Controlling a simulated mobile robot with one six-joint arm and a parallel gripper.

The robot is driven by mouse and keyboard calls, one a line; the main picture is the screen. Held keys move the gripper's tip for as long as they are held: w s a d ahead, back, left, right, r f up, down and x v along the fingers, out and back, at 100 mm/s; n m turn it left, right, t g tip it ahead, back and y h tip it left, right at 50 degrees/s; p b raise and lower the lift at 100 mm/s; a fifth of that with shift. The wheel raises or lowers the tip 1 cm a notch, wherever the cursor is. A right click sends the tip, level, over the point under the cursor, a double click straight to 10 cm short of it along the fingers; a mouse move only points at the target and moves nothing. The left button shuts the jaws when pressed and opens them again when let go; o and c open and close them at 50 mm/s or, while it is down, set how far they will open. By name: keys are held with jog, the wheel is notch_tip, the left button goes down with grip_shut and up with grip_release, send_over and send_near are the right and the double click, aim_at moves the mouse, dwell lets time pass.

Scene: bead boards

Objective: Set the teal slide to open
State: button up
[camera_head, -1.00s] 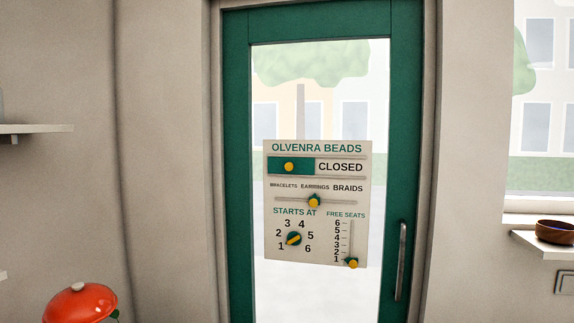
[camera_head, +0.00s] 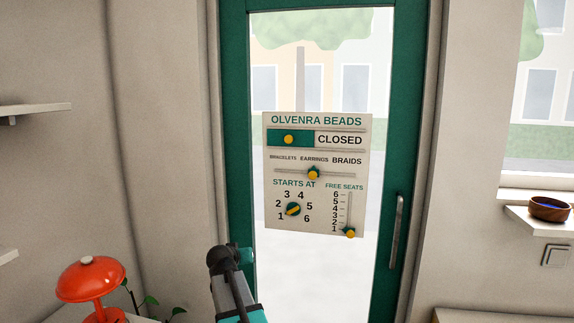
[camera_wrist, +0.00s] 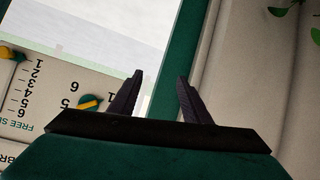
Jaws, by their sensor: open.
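The teal slide (camera_head: 276,139) sits at the left of its track near the top of the bead board (camera_head: 275,222), with a yellow knob on it. The word CLOSED shows to its right. The board hangs on the glass of the teal door (camera_head: 233,75). In the head view my arm rises at the bottom, below and left of the board, and its gripper end is not clear there. In the wrist view my gripper (camera_wrist: 160,90) is open and empty, its two dark fingers apart, in front of the door frame. The slide is outside the wrist view.
The board also has a middle slider (camera_head: 313,174), a teal dial (camera_head: 293,209) and a free seats slider (camera_head: 350,232). A door handle (camera_head: 396,232) stands right of the board. A red lamp (camera_head: 91,278) is at lower left, and a bowl (camera_head: 549,209) on a right shelf.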

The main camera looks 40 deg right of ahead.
jog(key=s+d+r+m+t+h+p, duration=0.1)
jog(key=d+r, duration=0.2)
jog(key=r, duration=0.6)
jog(key=d+r+m+h+p, duration=0.15)
jog(key=d+r, duration=0.25)
jog(key=r, duration=0.5)
jog(key=m+t+h, duration=0.1)
jog(key=h, duration=0.3)
send_near(288, 139)
jog(key=s+v, duration=0.1)
jog(key=v, duration=0.4)
jog(key=shift+w+r+y+p, duration=0.2)
jog(key=shift+r+y+p, duration=0.05)
jog(key=shift+p, duration=0.05)
jog(key=shift+w+d, duration=0.1)
jog(key=shift+d, duration=0.1)
jog(key=p+x, duration=0.4)
jog(key=x, duration=0.7)
jog(key=shift+w+d+r+p, duration=0.2)
jog(key=shift+w+d+p, duration=0.05)
jog(key=shift+p, duration=0.1)
jog(key=shift+p+x, duration=0.35)
jog(key=shift+x, duration=0.6)
jog(key=shift+f, duration=0.15)
jog(key=shift+c, duration=0.5)
